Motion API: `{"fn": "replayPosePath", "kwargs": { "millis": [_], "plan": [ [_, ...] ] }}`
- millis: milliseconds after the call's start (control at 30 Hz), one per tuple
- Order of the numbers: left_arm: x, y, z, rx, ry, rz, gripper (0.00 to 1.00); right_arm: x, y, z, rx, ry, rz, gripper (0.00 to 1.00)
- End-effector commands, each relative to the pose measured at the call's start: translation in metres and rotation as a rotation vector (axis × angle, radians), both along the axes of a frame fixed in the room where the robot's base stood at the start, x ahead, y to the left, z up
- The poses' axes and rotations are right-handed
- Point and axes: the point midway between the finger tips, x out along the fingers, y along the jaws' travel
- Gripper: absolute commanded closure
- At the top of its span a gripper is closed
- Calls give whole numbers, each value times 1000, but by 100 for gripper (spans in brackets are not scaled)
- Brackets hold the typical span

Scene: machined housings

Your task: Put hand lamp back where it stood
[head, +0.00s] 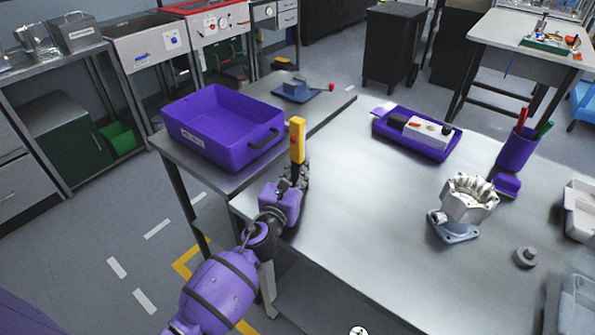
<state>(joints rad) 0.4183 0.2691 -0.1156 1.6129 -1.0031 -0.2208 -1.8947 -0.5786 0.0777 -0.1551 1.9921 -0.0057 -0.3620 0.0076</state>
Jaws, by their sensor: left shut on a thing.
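The hand lamp (297,141) is yellow with a dark part. It stands roughly upright in my left gripper (299,172), which is shut on it. The gripper is over the left end of the metal table (345,215), beside the side table with the purple bin. The lower part of the lamp is hidden by the gripper, so I cannot tell whether it touches the table top. My right gripper is not in view.
A purple bin (205,150) and a blue fixture (296,93) are on the side table. On the metal table are a purple tray (448,153) with a white device, a pen cup (517,148), a machined housing (467,200) and a small grey part (525,257). The table's middle is clear.

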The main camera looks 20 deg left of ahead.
Motion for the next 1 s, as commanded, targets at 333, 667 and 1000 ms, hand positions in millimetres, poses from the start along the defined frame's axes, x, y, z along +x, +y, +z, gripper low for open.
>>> {"fn": "replayPosePath", "kwargs": {
  "millis": [333, 667, 1000],
  "plan": [
    [0, 0, -4, -1, 0, 0, 58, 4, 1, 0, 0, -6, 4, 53],
    [0, 0, 0, 0, -1, 0, 58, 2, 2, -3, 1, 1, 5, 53],
    [-55, 2, -1, 0, 3, 0, 58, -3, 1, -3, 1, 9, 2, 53]
  ]
}}
